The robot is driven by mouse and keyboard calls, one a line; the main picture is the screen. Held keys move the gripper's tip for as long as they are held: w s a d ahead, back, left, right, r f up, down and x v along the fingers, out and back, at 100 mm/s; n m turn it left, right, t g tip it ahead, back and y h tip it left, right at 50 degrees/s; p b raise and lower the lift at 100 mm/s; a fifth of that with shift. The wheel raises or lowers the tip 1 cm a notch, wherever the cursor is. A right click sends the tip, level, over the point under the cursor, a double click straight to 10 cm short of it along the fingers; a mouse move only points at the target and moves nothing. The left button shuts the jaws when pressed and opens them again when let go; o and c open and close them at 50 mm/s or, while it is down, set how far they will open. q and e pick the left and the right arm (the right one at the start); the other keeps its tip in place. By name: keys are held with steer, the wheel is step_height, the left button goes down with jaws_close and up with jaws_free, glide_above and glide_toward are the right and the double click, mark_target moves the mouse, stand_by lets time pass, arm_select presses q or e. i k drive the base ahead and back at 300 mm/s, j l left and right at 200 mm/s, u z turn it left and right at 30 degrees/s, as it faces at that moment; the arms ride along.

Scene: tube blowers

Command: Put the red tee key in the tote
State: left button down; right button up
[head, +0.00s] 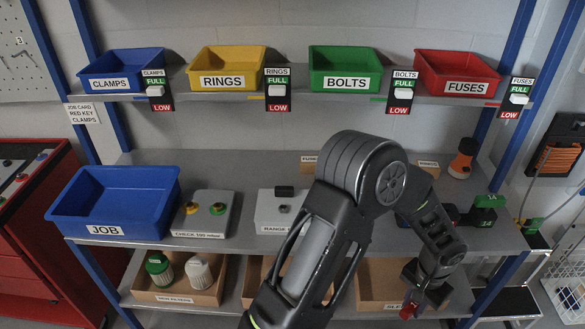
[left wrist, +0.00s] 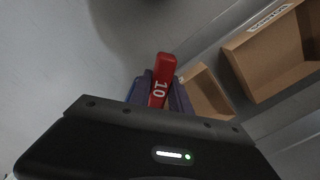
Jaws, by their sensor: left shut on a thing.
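My left gripper (head: 420,294) is low at the right, in front of the lower shelf in the head view. It is shut on the red tee key (head: 409,310), of which only a small red part shows there. In the left wrist view the key (left wrist: 163,76) is a red bar marked 10 between the fingers (left wrist: 160,98); the rest of it is hidden. The tote is most likely the blue bin labelled JOB (head: 113,234), open and empty-looking, at the left of the middle shelf, far from the gripper. My right gripper is not in view.
My left arm crosses the middle shelf (head: 235,160). A gauge box (head: 205,225) stands right of the JOB bin, then a range box (head: 270,222). Cardboard boxes (head: 175,298) sit on the lower shelf. Labelled bins (head: 222,85) line the top shelf.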

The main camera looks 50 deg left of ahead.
mark_target(102, 210)
steer(key=k+j+u, duration=0.1)
steer(key=k+j, duration=0.35)
steer(key=k+j+u, duration=0.1)
steer(key=k+j, duration=0.3)
steer(key=k+j+u, duration=0.1)
steer(key=k+j, duration=0.35)
steer(key=k+j+u, duration=0.1)
steer(key=k+j, duration=0.25)
steer(key=j, duration=0.3)
steer(key=k+j+u, duration=0.1)
steer(key=k+j, duration=0.3)
steer(key=j, duration=0.15)
